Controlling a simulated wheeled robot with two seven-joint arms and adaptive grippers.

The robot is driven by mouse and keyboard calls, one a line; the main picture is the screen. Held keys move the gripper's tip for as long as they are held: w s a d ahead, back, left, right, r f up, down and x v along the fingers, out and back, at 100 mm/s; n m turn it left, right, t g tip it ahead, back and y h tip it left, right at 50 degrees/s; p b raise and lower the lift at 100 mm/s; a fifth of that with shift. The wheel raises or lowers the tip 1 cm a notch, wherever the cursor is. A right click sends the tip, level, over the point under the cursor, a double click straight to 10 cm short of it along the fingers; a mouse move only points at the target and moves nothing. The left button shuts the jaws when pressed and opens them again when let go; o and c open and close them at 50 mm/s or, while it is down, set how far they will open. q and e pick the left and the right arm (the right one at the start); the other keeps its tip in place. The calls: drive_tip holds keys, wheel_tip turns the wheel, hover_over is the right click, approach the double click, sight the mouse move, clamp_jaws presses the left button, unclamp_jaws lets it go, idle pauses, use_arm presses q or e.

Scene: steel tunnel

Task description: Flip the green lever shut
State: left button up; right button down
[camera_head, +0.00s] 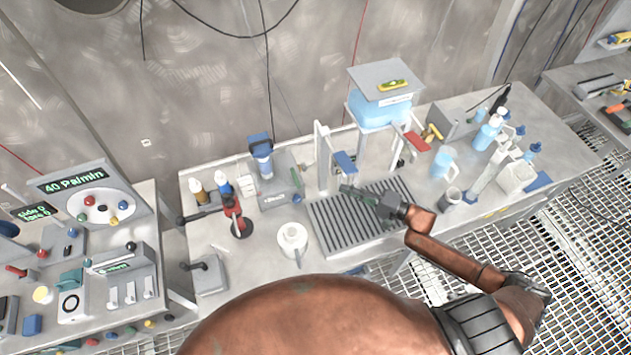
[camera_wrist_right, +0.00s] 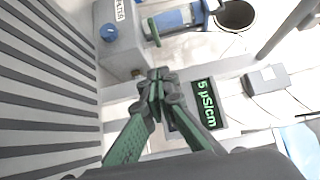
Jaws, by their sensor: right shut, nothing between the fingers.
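My right gripper (camera_head: 346,188) is above the slatted grey drain tray (camera_head: 322,236), its fingers pointing left. In the right wrist view its green-padded fingers (camera_wrist_right: 157,78) meet at the tips, shut with nothing between them. A slim green bar (camera_wrist_right: 153,32), possibly the green lever, stands upright at the end of a blue cylinder (camera_wrist_right: 178,18) by the filter box (camera_wrist_right: 120,35). It is beyond the fingertips and apart from them. My left gripper is not in view.
A display reading 5 µS/cm (camera_wrist_right: 205,100) lies just right of the fingers. A white jug (camera_head: 293,241) and a red stand (camera_head: 238,222) are left of the tray. A blue tank (camera_head: 380,108) stands behind. Bottles (camera_head: 487,133) stand at the right.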

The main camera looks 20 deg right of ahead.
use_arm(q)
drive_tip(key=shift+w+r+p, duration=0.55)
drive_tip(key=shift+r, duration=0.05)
use_arm(e)
approach(296, 180)
drive_tip(key=shift+w+d+f+x, duration=0.1)
drive_tip(key=shift+w+d+x, duration=0.05)
drive_tip(key=shift+x, duration=0.8)
drive_tip(key=shift+w+d+f+x, duration=0.1)
drive_tip(key=shift+w+d+x, duration=0.05)
drive_tip(key=shift+x, duration=0.8)
drive_tip(key=shift+w+d+f+x, duration=0.1)
drive_tip(key=shift+w+x, duration=0.05)
drive_tip(key=shift+x, duration=0.8)
drive_tip(key=shift+d, duration=0.1)
